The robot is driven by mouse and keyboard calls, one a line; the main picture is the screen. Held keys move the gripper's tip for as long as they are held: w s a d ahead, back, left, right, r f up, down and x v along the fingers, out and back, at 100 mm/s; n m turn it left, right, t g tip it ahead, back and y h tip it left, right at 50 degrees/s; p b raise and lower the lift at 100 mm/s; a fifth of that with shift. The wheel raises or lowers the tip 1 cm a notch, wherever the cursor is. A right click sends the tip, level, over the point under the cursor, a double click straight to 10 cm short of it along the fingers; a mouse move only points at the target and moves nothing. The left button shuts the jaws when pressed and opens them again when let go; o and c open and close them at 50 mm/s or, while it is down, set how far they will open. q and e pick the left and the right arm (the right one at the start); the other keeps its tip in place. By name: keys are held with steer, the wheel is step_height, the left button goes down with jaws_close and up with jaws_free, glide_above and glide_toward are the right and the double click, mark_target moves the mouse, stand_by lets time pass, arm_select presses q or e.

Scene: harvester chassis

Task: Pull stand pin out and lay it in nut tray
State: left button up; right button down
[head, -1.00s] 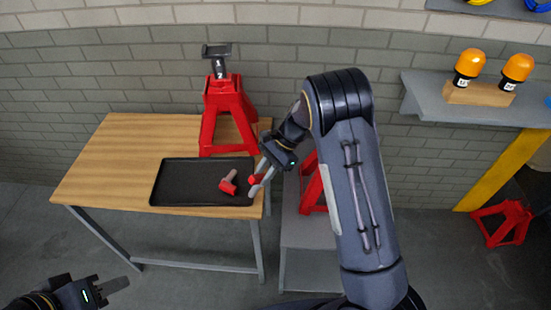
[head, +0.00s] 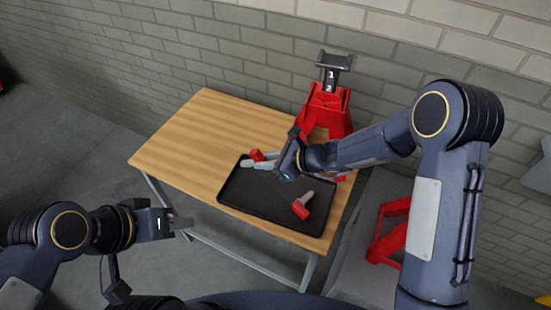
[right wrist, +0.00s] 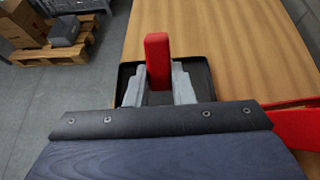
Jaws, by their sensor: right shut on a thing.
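My right gripper (head: 258,163) is shut on a red-headed pin (head: 256,155), over the far left part of the black nut tray (head: 244,209). In the right wrist view the red part of this pin (right wrist: 158,58) stands up between the two grey fingers; its shaft is hidden. I cannot tell whether it touches the tray. A second pin (head: 302,206), red head with a grey shaft, lies in the tray's right half. A red jack stand (head: 325,105) stands on the table behind the tray. My left gripper (head: 181,223) is off the table's front left side; its opening is unclear.
The wooden table (head: 190,140) is clear left of the tray. Another red stand (head: 390,230) is on a grey surface right of the table. A brick wall (head: 200,50) runs behind. The right wrist view shows a pallet with boxes (right wrist: 50,40) on the floor.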

steer(key=shift+s+r, duration=0.1)
stand_by(0.3)
step_height(320, 180, down, 8)
steer(key=b, duration=0.8)
steer(key=c, duration=1.2)
jaws_free()
steer(key=shift+o, duration=0.2)
steer(key=shift+d, duration=0.1)
steer(key=v, duration=0.7)
steer(key=shift+s+d, duration=0.15)
steer(key=shift+d, duration=0.15)
